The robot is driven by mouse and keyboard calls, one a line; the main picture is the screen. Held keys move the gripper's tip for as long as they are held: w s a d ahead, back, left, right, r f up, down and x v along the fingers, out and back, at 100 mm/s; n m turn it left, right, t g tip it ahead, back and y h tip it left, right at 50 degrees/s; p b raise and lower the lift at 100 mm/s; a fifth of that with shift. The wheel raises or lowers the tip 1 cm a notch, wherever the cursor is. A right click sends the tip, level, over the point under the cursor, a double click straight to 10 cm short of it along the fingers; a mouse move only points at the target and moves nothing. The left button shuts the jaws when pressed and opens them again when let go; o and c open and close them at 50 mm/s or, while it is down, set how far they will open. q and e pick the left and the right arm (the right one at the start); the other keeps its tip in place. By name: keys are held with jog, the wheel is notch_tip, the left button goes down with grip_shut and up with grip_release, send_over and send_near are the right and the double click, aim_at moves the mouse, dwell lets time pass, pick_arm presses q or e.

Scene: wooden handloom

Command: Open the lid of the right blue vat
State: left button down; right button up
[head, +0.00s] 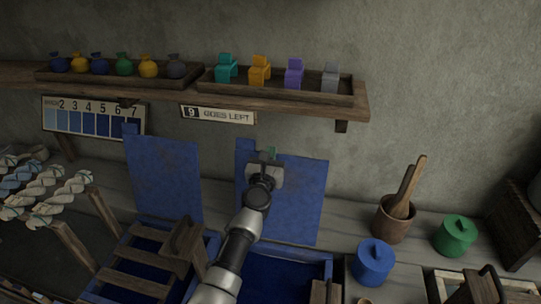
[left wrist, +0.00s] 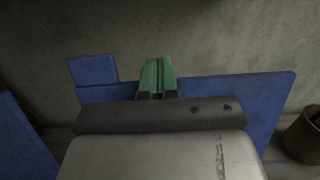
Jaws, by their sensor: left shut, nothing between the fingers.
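The right blue vat (head: 318,257) stands open at the bottom centre of the head view, with its dark blue inside showing. Its blue lid (head: 302,205) stands raised at the vat's back side, near the wall. The lid also shows in the left wrist view (left wrist: 262,98), with a small blue tab (left wrist: 92,70) at its upper left. My left gripper (head: 271,155) is shut and empty, at the lid's upper edge. Its green fingertips (left wrist: 157,78) are together in front of the lid; I cannot tell whether they touch it. My right gripper is not in view.
The left vat's blue lid (head: 165,180) also stands raised, and a wooden ladder-like rack (head: 140,262) lies over that vat. A wooden mortar (head: 394,222), a blue pot (head: 373,262) and a green pot (head: 455,236) stand to the right. A laden shelf (head: 180,93) hangs above.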

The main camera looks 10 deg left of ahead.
pick_arm(q)
jog(key=s+f+p, duration=0.1)
jog(key=s+f, duration=0.1)
jog(key=s, duration=0.8)
jog(key=shift+s+p, duration=0.3)
jog(key=shift+p, duration=0.05)
